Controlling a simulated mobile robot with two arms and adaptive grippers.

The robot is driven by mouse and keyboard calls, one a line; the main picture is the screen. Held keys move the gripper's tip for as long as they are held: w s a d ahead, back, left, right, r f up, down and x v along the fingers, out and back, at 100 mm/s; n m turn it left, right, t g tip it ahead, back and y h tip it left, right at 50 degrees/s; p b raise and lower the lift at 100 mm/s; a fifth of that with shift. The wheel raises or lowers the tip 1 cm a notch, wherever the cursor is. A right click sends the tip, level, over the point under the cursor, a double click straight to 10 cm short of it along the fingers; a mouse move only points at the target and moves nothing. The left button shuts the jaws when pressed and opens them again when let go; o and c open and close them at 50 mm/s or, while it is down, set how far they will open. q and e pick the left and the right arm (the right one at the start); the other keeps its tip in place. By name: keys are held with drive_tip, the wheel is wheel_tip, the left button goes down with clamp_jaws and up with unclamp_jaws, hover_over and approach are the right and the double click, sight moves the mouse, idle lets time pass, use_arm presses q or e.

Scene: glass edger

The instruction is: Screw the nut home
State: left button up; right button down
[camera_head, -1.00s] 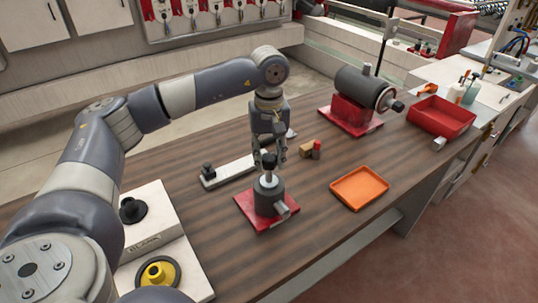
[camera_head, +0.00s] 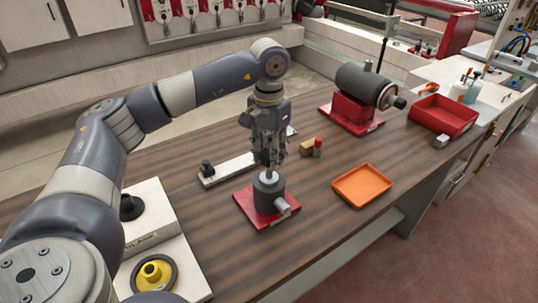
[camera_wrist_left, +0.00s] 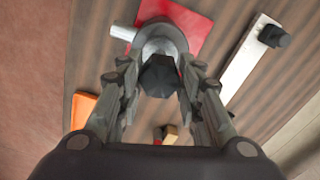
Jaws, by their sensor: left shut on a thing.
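My left gripper (camera_head: 269,163) points straight down over a grey cylindrical fixture (camera_head: 268,192) on a red base plate (camera_head: 243,207). In the left wrist view, its fingers stand on both sides of a dark hexagonal nut (camera_wrist_left: 159,78), and the gripper is shut on it. The nut is over the round grey top of the fixture (camera_wrist_left: 163,38). In the head view the fingers mostly hide the nut and the stud below it, so I cannot tell how far the thread is engaged. My right gripper is not in view.
An orange tray (camera_head: 362,187) lies right of the fixture. Behind are a light bar (camera_head: 226,170) with a dark knob, and a small wooden block with a red piece (camera_head: 317,147). A grey motor on a red stand (camera_head: 350,112) and a red bin (camera_head: 443,116) stand farther right.

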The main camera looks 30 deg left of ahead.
use_arm(q)
drive_tip(key=m, duration=0.3)
drive_tip(key=shift+m+b, duration=0.3)
drive_tip(key=shift+m, duration=0.1)
drive_tip(key=o, duration=1.1)
drive_tip(key=shift+c, duration=0.8)
